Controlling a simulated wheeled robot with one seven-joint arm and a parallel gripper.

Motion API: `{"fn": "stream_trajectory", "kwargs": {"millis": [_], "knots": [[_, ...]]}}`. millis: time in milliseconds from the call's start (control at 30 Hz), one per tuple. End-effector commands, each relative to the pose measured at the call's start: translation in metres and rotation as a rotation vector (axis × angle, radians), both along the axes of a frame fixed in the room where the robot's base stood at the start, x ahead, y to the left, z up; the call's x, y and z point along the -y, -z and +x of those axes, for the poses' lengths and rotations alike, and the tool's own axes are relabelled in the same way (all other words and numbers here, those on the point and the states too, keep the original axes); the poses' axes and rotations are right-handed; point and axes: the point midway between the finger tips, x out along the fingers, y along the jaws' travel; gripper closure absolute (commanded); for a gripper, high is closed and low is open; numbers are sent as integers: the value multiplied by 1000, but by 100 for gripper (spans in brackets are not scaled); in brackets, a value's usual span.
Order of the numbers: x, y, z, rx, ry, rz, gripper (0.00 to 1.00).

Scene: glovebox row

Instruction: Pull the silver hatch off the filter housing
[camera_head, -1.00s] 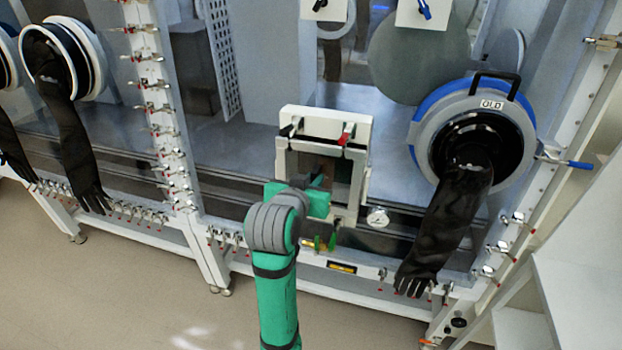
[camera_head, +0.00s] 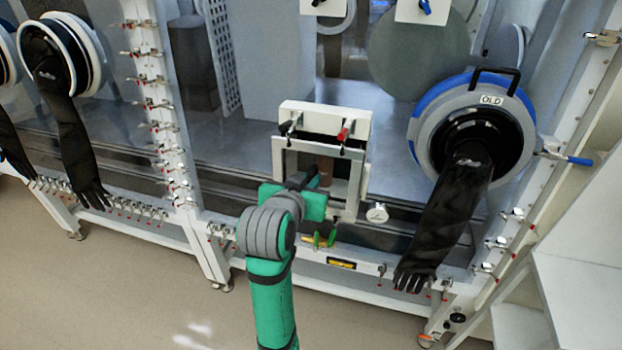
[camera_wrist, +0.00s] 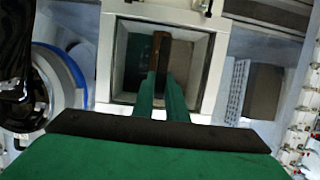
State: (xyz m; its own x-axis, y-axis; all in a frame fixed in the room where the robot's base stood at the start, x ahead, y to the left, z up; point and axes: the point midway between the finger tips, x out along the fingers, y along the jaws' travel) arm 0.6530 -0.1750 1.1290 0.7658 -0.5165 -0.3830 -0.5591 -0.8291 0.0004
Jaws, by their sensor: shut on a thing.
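The filter housing (camera_head: 357,192) is a pale square frame on the glovebox front, with a white block on its upper edge, in the head view. It surrounds my fingers in the wrist view (camera_wrist: 215,65). Inside the frame is the shiny grey hatch (camera_wrist: 183,62), which shows dark green reflections. A brown upright bar (camera_wrist: 161,52) stands at its middle. My gripper (camera_wrist: 161,88) reaches into the frame, its two green fingers shut on this bar, which looks like the hatch's handle. In the head view, my wrist hides the frame's lower left. I cannot tell how far the hatch is from its seat.
A clamp with a red grip (camera_head: 346,131) and a silver clamp (camera_head: 292,126) sit on the housing's top. A round gauge (camera_head: 377,213) is at its lower right. A black glove (camera_head: 445,215) hangs to the right. The floor (camera_head: 120,290) in front is clear at left.

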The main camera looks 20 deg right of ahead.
Motion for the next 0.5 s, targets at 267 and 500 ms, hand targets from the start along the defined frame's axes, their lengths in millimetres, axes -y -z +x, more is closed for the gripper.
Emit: {"fn": "stream_trajectory", "kwargs": {"millis": [267, 500], "knots": [[-6, -3, -12, 3, 2, 0, 100], [-13, -5, -21, 5, 1, -1, 100]]}}
